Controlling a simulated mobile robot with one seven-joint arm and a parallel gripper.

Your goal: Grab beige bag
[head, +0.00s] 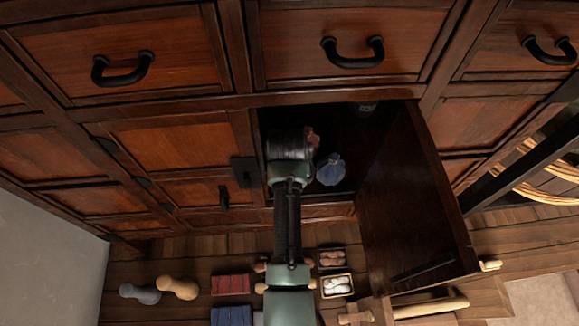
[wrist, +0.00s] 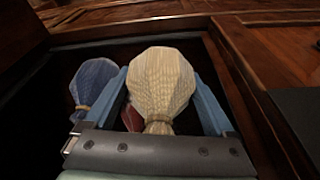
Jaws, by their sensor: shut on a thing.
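The beige bag (wrist: 161,82) is pale and woven, with a tied neck toward my palm. It fills the space between the two blue fingers of my gripper (wrist: 162,90) in the wrist view, and the gripper is shut on it. In the head view my gripper (head: 290,145) reaches into the open cabinet compartment, and the beige bag is hidden there by my arm. Whether the bag is resting or lifted I cannot tell.
A blue bag (head: 331,169) stands close to the right of my gripper, with a reddish bag (head: 313,137) behind. The open cabinet door (head: 415,200) bounds the right side. Boxes with small items (head: 337,286) and a wooden bottle-shaped thing (head: 178,288) lie on the floor below.

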